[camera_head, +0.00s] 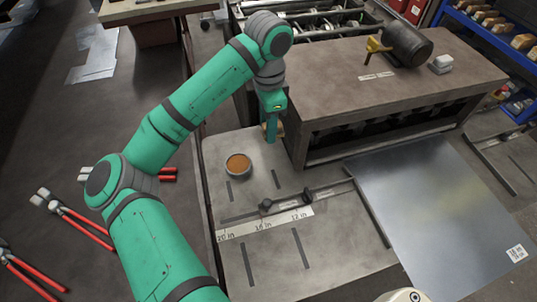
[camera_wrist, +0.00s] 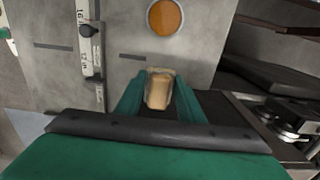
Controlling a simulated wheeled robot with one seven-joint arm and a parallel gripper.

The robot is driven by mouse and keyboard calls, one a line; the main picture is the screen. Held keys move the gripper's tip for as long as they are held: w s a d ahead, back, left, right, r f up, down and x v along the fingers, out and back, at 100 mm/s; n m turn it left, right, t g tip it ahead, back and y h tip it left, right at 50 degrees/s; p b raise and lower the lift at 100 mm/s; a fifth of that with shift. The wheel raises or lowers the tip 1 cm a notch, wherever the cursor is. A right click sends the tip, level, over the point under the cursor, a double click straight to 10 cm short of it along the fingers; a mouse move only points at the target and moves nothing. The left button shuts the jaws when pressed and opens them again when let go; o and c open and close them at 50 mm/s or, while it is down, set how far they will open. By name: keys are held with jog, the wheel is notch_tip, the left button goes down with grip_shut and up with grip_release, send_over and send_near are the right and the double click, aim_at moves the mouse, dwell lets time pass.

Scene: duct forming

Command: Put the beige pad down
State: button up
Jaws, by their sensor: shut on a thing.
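My gripper (camera_wrist: 158,98) is shut on the beige pad (camera_wrist: 158,92), which shows between the two green fingers in the wrist view. In the head view my gripper (camera_head: 270,130) points down at the back of the grey metal worktable (camera_head: 225,150), close to the left end of the raised bench. The pad is mostly hidden there. I cannot tell whether the pad touches the table surface.
A round tin with orange contents (camera_head: 238,164) sits on the worktable near my gripper. A ruler stop (camera_head: 265,224) lies in front. A metal sheet (camera_head: 435,215) lies at right.

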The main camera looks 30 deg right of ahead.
aim_at(268, 161)
notch_tip(268, 161, down, 13)
jog(key=shift+r, duration=0.2)
dwell(0.3)
jog(key=shift+f, duration=0.35)
jog(key=shift+s+f, duration=0.1)
jog(key=shift+f, duration=0.3)
jog(key=o, duration=0.9)
notch_tip(268, 161, up, 14)
jog(key=shift+f, duration=0.25)
